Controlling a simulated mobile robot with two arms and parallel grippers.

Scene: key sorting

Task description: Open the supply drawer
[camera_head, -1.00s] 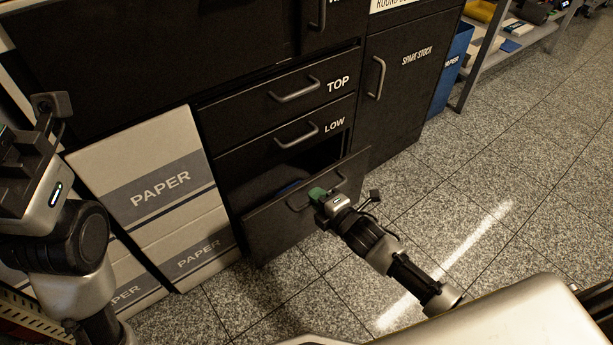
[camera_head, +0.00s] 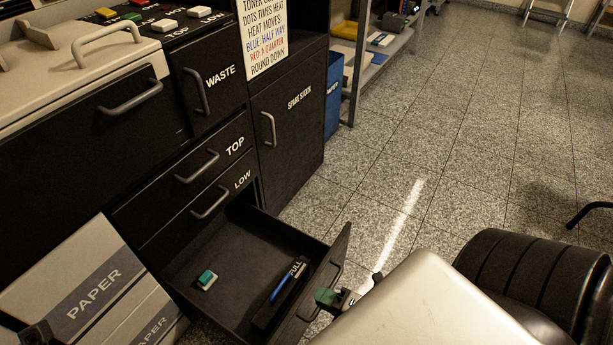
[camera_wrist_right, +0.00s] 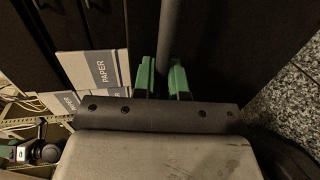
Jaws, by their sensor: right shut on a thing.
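The supply drawer (camera_head: 236,258), the black bottom drawer under TOP and LOW, stands pulled well out. Inside lie a small white block with a teal top (camera_head: 206,279) and a dark tray with a blue item marked FULL (camera_head: 288,278). My right gripper (camera_head: 326,297) is at the outer side of the drawer front. In the right wrist view its green fingers (camera_wrist_right: 163,80) are shut on the drawer's grey bar handle (camera_wrist_right: 169,35). A dark part at the lower left corner of the head view may be my left arm; its jaws cannot be made out.
PAPER boxes (camera_head: 90,290) stand left of the drawer. The SPARE STOCK cabinet (camera_head: 291,125) is shut behind it, with a blue PAPER bin (camera_head: 333,95) and a shelf beyond. The tiled floor (camera_head: 440,150) to the right is mostly clear.

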